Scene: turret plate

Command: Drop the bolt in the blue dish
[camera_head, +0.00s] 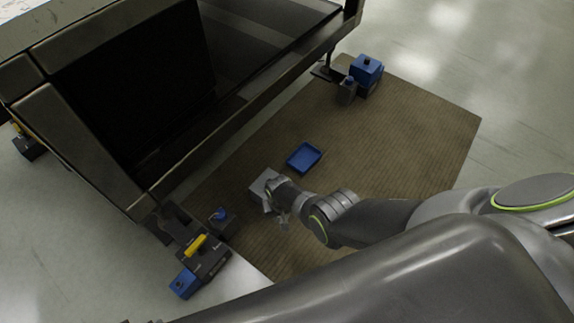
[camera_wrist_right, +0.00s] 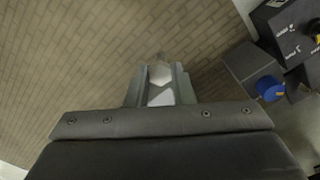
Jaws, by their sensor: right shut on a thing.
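The blue dish (camera_head: 303,158) is a shallow square tray lying on the brown mat, and nothing shows inside it. My right gripper (camera_head: 283,221) is over the mat, below and left of the dish in the head view and apart from it. In the right wrist view my right gripper (camera_wrist_right: 160,78) is shut on a small pale metal piece, the bolt (camera_wrist_right: 160,73), held between the fingers. Its fingers hide part of the bolt. The bolt cannot be made out in the head view. My left gripper is not in view.
The brown mat (camera_head: 400,130) is clear around the dish. A dark machine frame (camera_head: 240,125) rises beyond it on the left. Its feet carry blue blocks (camera_head: 366,70) at the upper right and a yellow-handled fitting (camera_head: 196,245) at the lower left.

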